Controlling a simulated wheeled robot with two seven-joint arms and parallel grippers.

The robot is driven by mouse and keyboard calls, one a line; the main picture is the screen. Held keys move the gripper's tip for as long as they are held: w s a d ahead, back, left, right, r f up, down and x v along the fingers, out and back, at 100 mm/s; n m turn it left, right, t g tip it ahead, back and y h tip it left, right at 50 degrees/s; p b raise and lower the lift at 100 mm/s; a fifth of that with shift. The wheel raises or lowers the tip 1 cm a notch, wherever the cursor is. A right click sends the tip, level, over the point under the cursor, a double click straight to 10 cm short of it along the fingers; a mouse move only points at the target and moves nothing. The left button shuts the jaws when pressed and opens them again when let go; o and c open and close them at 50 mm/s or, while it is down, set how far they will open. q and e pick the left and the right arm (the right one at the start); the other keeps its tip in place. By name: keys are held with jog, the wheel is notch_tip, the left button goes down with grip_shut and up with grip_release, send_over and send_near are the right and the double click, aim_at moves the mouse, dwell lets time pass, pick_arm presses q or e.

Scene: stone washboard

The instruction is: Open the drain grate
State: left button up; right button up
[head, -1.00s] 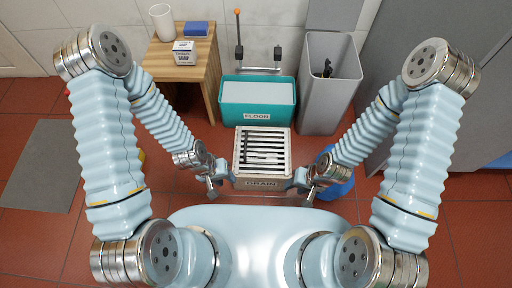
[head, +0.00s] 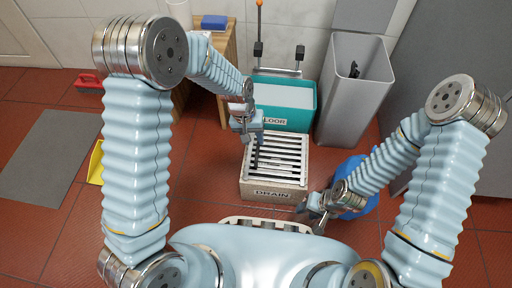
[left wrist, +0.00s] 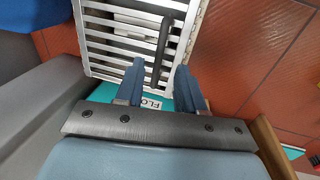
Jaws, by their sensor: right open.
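The drain grate (head: 285,151) is a set of pale metal slats on top of a light box labelled DRAIN (head: 272,193). It lies flat in the box's frame. A dark bar handle (left wrist: 163,48) lies across the slats near one side of the grate. My left gripper (head: 255,137) is over the grate's far left part. In the left wrist view its two blue fingers (left wrist: 160,68) are apart, with the bar's end showing between them; I cannot tell the height gap. My right gripper (head: 317,213) is open and empty by the box's front right corner.
A teal bin labelled FLOOR (head: 300,115) stands just behind the box. A grey bin (head: 355,90) stands at the back right. A blue round object (head: 355,190) is partly hidden behind my right arm. A wooden table (head: 228,80) is at the back left.

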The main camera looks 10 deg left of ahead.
pick_arm(q)
jog(key=f, duration=0.2)
jog(key=d+f, duration=0.1)
jog(key=f, duration=0.1)
jog(key=shift+f+b, duration=0.35)
jog(key=shift+b, duration=0.05)
jog(key=shift+c, duration=0.5)
grip_shut()
jog(key=shift+r, duration=0.1)
